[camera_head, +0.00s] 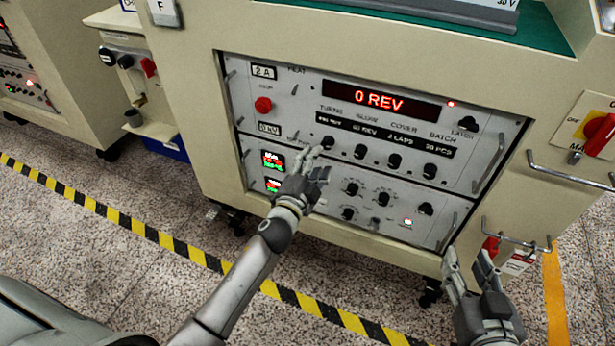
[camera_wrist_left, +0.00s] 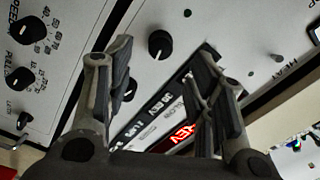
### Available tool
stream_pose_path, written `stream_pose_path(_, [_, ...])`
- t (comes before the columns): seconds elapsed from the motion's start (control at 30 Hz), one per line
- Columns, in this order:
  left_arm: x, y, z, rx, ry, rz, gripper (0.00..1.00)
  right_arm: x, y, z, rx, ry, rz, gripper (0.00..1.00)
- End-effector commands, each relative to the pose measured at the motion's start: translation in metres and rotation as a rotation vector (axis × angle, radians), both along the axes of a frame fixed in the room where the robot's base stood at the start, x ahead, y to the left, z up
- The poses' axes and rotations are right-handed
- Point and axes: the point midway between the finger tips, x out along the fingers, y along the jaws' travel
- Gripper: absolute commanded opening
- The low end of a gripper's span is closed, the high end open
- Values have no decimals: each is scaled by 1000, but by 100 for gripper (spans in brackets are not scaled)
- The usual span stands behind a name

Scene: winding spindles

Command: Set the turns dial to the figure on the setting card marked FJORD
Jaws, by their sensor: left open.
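The turns dial (camera_head: 327,143) is a black knob below the left end of the labelled strip on the machine's front panel. My left gripper (camera_head: 317,160) is open, just in front of and below it, apparently not touching. In the left wrist view a black knob, which looks like the turns dial (camera_wrist_left: 160,43), shows between the two spread fingers (camera_wrist_left: 163,68). The figure under the TURNS label is too small to read surely. The red display (camera_head: 380,100) reads 0 REV. My right gripper (camera_head: 468,265) is open and empty at lower right. I see no card that reads FJORD.
Several similar knobs (camera_head: 394,160) stand to the right of the turns dial, with more on the lower panel (camera_head: 352,188). A red button (camera_head: 263,104) is at upper left. Metal handles (camera_head: 570,172) and a red-yellow switch (camera_head: 598,130) are at the right.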

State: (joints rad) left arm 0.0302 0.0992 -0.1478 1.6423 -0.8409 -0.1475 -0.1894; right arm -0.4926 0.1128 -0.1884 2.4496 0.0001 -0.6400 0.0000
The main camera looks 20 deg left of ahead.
Motion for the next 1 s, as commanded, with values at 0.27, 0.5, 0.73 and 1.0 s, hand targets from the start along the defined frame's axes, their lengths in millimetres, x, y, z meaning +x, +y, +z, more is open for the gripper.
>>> stream_pose_path(0.27, [-44, 2, -1, -2, 2, 1, 49, 0, 0, 0, 0, 0, 0, 40])
stream_pose_path(0.5, [-56, 2, 0, 0, 0, 1, 49, 0, 0, 0, 0, 0, -1, 40])
stream_pose_path(0.73, [-56, 2, 0, -1, 0, 1, 49, 0, 0, 0, 0, 0, -1, 40])
stream_pose_path(1.0, [-57, 2, 1, -9, 1, 2, 49, 0, 0, 0, 1, 0, 0, 40])
